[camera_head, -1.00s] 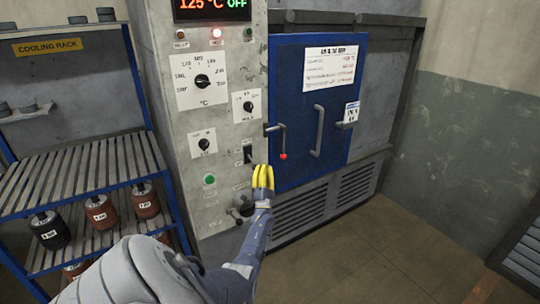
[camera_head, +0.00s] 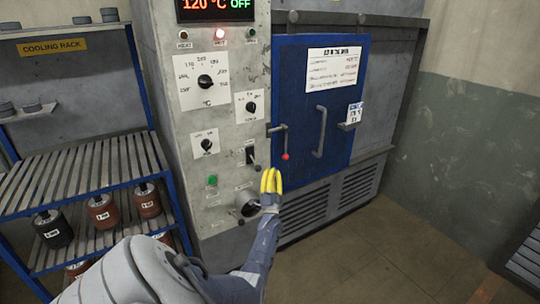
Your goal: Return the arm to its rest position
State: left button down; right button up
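My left arm comes in from the lower left, and my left gripper (camera_head: 271,181) with yellow fingers points up in front of the oven's control panel (camera_head: 225,130). The fingers look close together, but their gap is not clear, and I see nothing between them. The gripper overlaps the lower left edge of the blue oven door (camera_head: 332,140) in the picture; I cannot tell the distance. The door is closed, with a grey handle (camera_head: 319,131) and a red-tipped lever (camera_head: 285,146). The display (camera_head: 215,8) reads 120 °C OFF. My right gripper is not in view.
A blue-framed cooling rack (camera_head: 82,175) with slatted shelves stands at the left, holding several dark and red cylinders (camera_head: 102,211). A grey louvred box (camera_head: 525,255) is at the lower right. The floor (camera_head: 385,255) between it and the oven is clear.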

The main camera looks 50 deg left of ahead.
pick_arm(q)
jog(key=s+d+f, duration=0.1)
jog(key=s+f, duration=0.2)
jog(key=f, duration=0.2)
jog(key=shift+d+f, duration=0.35)
